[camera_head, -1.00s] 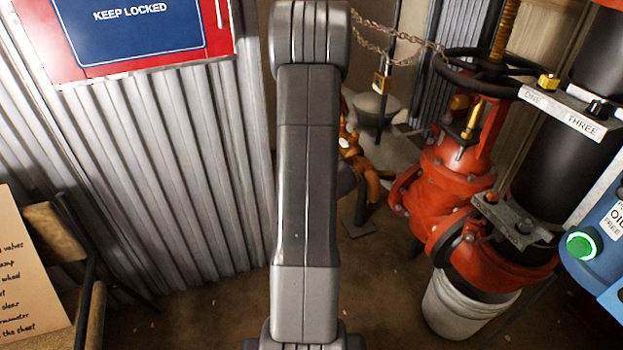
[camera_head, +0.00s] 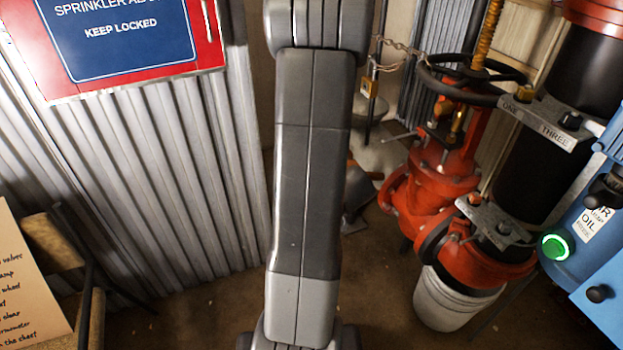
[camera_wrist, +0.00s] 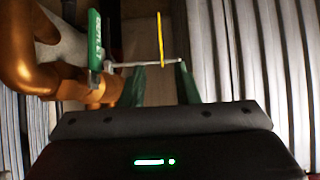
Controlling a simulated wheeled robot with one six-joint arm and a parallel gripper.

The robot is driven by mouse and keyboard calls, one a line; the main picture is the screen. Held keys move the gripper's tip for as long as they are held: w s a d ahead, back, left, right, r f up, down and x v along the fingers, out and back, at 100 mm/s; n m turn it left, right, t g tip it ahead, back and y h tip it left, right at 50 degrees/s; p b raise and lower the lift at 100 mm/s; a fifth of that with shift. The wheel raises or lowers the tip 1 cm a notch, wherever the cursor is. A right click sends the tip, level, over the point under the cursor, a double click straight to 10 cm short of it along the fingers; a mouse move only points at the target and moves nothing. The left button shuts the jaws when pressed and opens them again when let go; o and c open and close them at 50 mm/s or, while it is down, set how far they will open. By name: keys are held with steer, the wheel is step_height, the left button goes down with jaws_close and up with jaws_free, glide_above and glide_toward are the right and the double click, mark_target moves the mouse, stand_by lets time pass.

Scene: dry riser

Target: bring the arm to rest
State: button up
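My arm (camera_head: 310,170) stands upright in the middle of the head view, with its far end out of sight past the top edge. My gripper (camera_wrist: 160,66) shows only in the wrist view. Its two dark green fingers stand apart with a gap between them, and I see nothing clamped there. A thin pale rod (camera_wrist: 125,64) crosses the picture at the fingertips; I cannot tell whether it touches them. A green lettered tag (camera_wrist: 95,42), a thin yellow strip (camera_wrist: 160,38) and a copper-coloured pipe (camera_wrist: 80,91) lie around the fingers.
A red valve (camera_head: 440,165) with a black handwheel (camera_head: 480,68) and a white bucket (camera_head: 445,302) stand right. A chain with a padlock (camera_head: 369,88) hangs behind. Left are corrugated sheeting (camera_head: 190,190), a red-and-blue sign (camera_head: 120,40) and a written board (camera_head: 25,280).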

steer(key=shift+s+d+r, duration=0.1)
steer(key=shift+s+r, duration=0.1)
steer(key=shift+s, duration=0.15)
steer(key=shift+w+f, duration=0.1)
steer(key=b+x, duration=0.4)
steer(key=x, duration=0.9)
steer(key=shift+w+f, duration=0.15)
steer(key=shift+w, duration=0.05)
steer(key=shift+a, duration=0.4)
